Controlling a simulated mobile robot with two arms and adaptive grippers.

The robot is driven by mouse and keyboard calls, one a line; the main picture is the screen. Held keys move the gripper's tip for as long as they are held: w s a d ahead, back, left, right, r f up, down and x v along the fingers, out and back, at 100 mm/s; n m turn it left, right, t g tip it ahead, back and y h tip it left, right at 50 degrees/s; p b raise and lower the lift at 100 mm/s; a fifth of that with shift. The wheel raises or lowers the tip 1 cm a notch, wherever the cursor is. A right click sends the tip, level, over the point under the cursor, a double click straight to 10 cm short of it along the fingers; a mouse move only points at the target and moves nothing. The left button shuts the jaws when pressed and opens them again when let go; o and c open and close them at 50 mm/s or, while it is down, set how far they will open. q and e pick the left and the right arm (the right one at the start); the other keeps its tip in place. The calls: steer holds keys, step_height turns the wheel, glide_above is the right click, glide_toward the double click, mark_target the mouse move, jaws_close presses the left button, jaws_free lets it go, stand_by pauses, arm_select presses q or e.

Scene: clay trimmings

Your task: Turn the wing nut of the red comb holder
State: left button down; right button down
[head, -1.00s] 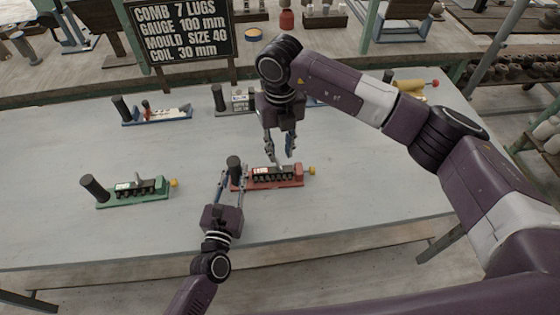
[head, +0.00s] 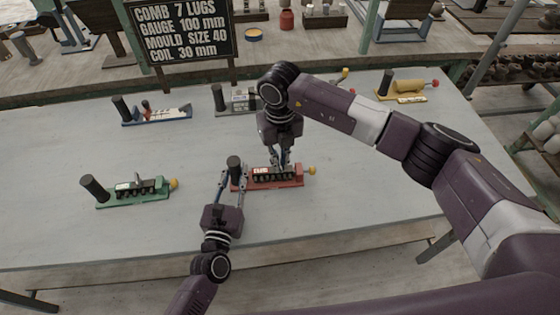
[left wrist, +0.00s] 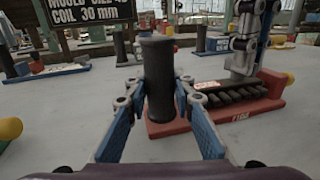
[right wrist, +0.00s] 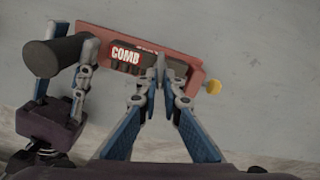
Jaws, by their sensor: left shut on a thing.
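The red comb holder (head: 292,183) lies on the grey table with a row of dark lugs, a yellow knob (head: 312,170) at its right end and a black upright post (head: 234,163) at its left end. My left gripper (head: 232,180) is shut on the post, one finger each side, as the left wrist view also shows (left wrist: 157,95). My right gripper (head: 279,164) points down at the middle of the holder, fingertips close together around the wing nut's place. Its fingers (right wrist: 165,82) largely hide the wing nut; I cannot tell whether they grip it.
A green holder (head: 130,197) stands to the left. Blue (head: 160,117), grey (head: 228,108) and yellow (head: 405,94) holders stand farther back. A dark sign (head: 182,35) stands behind. The table front and right are clear.

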steer(key=shift+n, duration=0.3)
steer(key=n, duration=0.5)
steer(key=shift+w+d, duration=0.15)
steer(key=shift+d, duration=0.1)
steer(key=n, duration=0.5)
steer(key=shift+w+d+n, duration=0.15)
steer(key=shift+w+n, duration=0.1)
steer(key=shift+n, duration=0.15)
arm_select(q)
steer(key=shift+a, duration=0.1)
arm_select(e)
steer(key=n, duration=0.5)
steer(key=shift+w, duration=0.2)
steer(key=n, duration=0.5)
steer(key=shift+w, duration=0.2)
steer(key=shift+n, duration=0.4)
steer(key=c, duration=2.1)
jaws_free()
